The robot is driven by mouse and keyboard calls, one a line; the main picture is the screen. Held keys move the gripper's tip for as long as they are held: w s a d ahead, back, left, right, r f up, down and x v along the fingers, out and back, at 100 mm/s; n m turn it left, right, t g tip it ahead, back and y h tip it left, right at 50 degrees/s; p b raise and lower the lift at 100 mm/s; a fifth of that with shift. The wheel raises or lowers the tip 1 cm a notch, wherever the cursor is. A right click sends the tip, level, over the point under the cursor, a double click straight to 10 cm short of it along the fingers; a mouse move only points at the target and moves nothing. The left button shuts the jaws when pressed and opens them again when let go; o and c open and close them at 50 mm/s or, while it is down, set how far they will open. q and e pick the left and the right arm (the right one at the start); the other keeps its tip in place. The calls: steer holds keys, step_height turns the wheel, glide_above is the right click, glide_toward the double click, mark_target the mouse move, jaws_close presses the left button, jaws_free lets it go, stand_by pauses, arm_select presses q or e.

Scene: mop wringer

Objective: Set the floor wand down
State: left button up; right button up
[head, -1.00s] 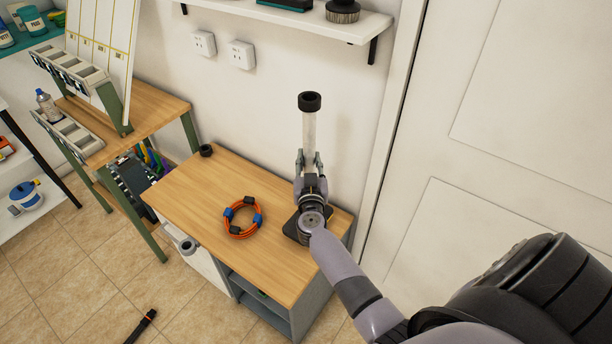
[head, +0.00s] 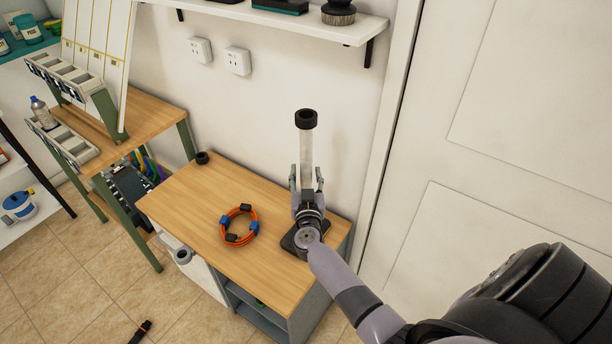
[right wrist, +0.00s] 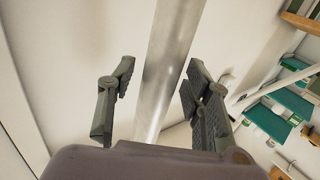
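The floor wand (head: 306,150) stands upright at the right end of the wooden-topped desk, against the wall. It is a pale tube with a black collar at the top. A dark flat base (head: 290,242) shows at its foot, partly hidden behind my arm. My right gripper (head: 306,178) is around the tube at mid height, with its fingers apart. In the right wrist view the wand (right wrist: 168,70) runs between my right gripper's fingers (right wrist: 161,66). A clear gap shows on the left finger's side; the right finger is very close to the tube. My left gripper is not in view.
A wall shelf (head: 290,22) hangs above. A door (head: 500,130) is at the right. A dark object (head: 141,331) lies on the tiled floor.

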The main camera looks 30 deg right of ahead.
steer(key=shift+r, duration=0.2)
steer(key=v, duration=1.2)
steer(key=shift+a+f, duration=0.1)
